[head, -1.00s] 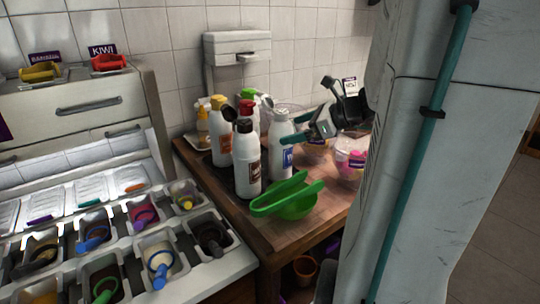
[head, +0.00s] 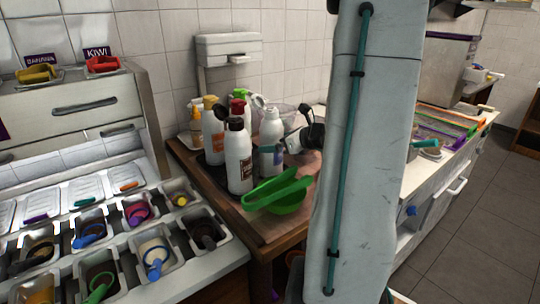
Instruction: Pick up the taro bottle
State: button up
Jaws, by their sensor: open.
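White squeeze bottles stand grouped on the wooden side table. One white bottle (head: 271,130) at the right of the group is beside my gripper (head: 281,147). I cannot read its label, so I cannot tell for sure that it is the taro bottle. My gripper is open and at mid-height of this bottle. A teal finger seems to lie across its front; contact is not clear. A dark-capped white bottle (head: 238,160) stands in front to the left. A yellow-capped bottle (head: 212,135) stands behind that one, and a red-and-green-topped bottle (head: 239,106) stands farther back.
A green bowl-like tool (head: 287,195) lies on the table (head: 250,229) in front of the bottles. Topping bins with scoops (head: 155,256) fill the left counter. My pale arm link hides the table's right side. A white dispenser (head: 232,48) hangs on the tiled wall.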

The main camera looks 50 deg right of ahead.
aim_at(275, 111)
jog(key=shift+x, duration=1.35)
jog(key=c, duration=1)
jog(key=shift+c, duration=0.2)
jog(key=o, duration=0.4)
notch_tip(275, 111, up, 8)
jog(key=shift+r, duration=0.6)
jog(key=c, duration=0.4)
jog(key=shift+r, duration=0.55)
